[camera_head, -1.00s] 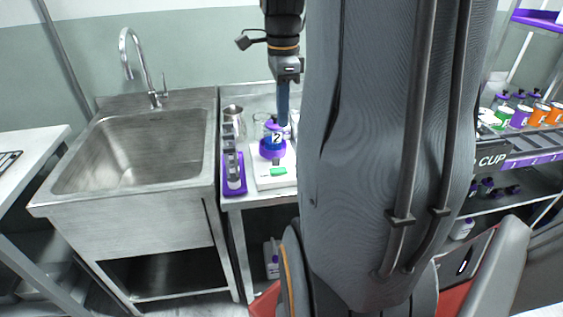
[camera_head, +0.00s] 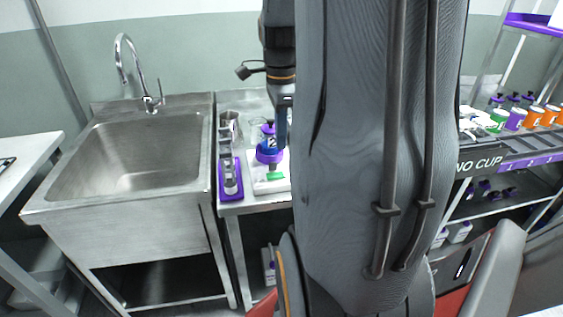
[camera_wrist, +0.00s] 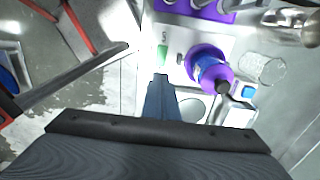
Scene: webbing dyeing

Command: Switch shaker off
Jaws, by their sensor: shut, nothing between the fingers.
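The shaker (camera_head: 262,189) is a white, flat device on the steel table, with a green patch (camera_head: 275,176) on its front part. A purple-based container (camera_head: 268,155) with a label "2" stands on it. In the wrist view the green patch (camera_wrist: 163,52) lies just beyond my fingertips, and the purple container (camera_wrist: 210,68) is to their right. My gripper (camera_wrist: 160,80) is shut and empty, pointing down over the shaker. In the head view my gripper (camera_head: 281,143) is beside the container, partly covered by my arm. I cannot tell whether the fingertips touch the shaker.
A purple rack (camera_head: 231,192) of small vessels stands left of the shaker, with a metal jug (camera_head: 231,122) behind it. A clear glass vessel (camera_wrist: 261,68) is close to the container. A steel sink (camera_head: 130,150) is farther left. My arm hides the table's right part.

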